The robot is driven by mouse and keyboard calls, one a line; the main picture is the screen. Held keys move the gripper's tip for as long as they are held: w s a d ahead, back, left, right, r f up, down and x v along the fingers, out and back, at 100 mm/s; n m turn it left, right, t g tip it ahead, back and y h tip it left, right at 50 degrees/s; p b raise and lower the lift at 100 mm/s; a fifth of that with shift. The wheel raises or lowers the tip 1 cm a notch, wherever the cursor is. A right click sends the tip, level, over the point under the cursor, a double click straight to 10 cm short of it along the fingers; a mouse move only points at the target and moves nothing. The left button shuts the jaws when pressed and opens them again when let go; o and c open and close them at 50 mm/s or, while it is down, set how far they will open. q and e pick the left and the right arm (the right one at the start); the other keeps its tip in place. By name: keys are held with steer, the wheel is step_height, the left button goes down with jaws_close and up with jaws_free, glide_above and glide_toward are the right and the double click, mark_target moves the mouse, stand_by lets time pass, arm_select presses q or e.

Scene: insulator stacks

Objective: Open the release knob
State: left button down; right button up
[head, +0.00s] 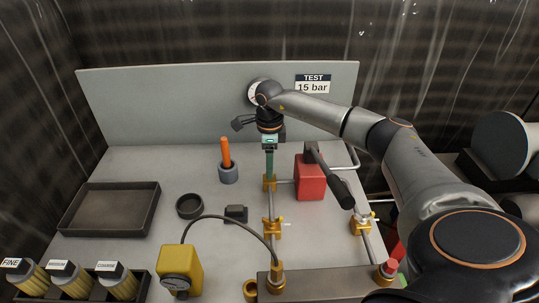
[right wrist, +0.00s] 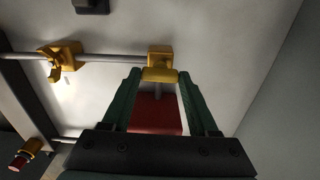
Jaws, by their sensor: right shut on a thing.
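My right gripper (head: 269,175) reaches down from above at the middle of the bench, its green fingers at a brass knob (head: 269,184) on the pipework. In the right wrist view the fingertips (right wrist: 160,76) sit on either side of the knob's brass bar (right wrist: 160,75) and are shut on it. The knob sits on a brass block at the end of a grey pipe (right wrist: 110,58). I cannot tell how far the knob is turned. My left gripper is not in view.
A red box (head: 309,182) with a black lever stands right of the knob. Another brass fitting (head: 272,227) sits nearer on the pipe. A yellow box (head: 180,268) with a hose, a tray (head: 109,207) and an orange-handled tool (head: 226,153) stand to the left. A back panel (head: 180,100) rises behind.

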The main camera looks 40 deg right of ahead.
steer(key=o, duration=1.4)
step_height(320, 180, up, 13)
steer(key=shift+f, duration=0.15)
steer(key=shift+f, duration=0.1)
